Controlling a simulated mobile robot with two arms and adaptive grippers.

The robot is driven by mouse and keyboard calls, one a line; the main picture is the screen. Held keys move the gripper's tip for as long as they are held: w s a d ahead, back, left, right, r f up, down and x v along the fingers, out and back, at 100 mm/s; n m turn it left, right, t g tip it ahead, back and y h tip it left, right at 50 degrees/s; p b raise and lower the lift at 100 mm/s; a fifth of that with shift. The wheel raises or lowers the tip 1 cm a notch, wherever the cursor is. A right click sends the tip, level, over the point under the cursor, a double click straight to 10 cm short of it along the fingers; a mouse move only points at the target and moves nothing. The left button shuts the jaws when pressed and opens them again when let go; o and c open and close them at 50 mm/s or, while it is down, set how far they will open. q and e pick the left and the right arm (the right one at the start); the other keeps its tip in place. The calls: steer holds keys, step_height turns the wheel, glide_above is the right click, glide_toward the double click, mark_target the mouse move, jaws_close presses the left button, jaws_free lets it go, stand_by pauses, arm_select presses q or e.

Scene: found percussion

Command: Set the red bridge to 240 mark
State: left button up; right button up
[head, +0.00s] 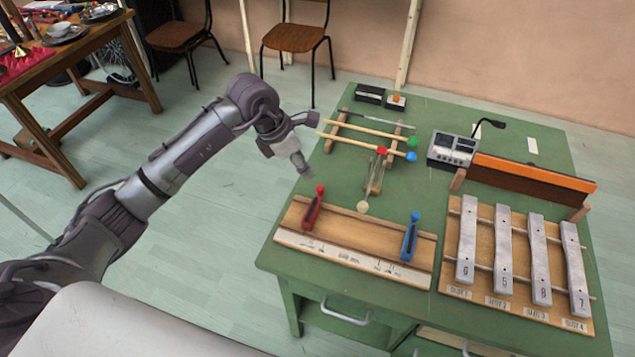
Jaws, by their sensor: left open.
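A similar blue bridge (411,236) stands near the board's right end. My left gripper (301,165) is open and empty, above the table's left edge, behind and above the red bridge and apart from it. My right gripper does not show.
Grey numbered bars (503,248) sit on a wooden frame at right. A grey device (452,150) stands at the back.

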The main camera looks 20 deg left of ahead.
mark_target(320, 188)
arm_select(q)
steer(key=p+x, duration=0.1)
steer(key=x, duration=0.9)
steer(key=shift+d+f, duration=0.15)
jaws_close()
